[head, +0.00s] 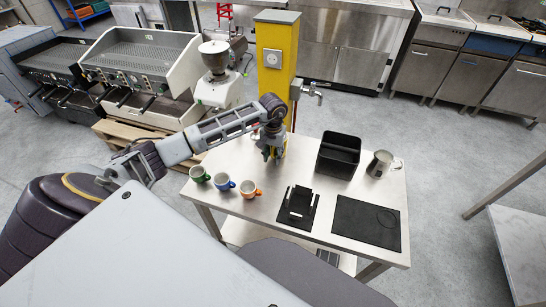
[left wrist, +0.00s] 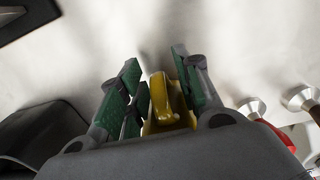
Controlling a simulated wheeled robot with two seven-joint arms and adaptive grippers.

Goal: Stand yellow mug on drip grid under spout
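The yellow mug (left wrist: 168,105) shows between the green-padded fingers of my left gripper (left wrist: 162,72) in the left wrist view, its handle toward the camera. Pads lie close on both sides of it; I cannot tell if they press on it. In the head view my left gripper (head: 272,153) points down over the back of the steel table, mostly hiding the mug (head: 282,150). A metal tap-like spout (head: 312,92) sticks out from the yellow pillar (head: 275,55) behind the table. I cannot clearly make out a drip grid. My right gripper is not in view.
Espresso machines (head: 140,65) stand behind left.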

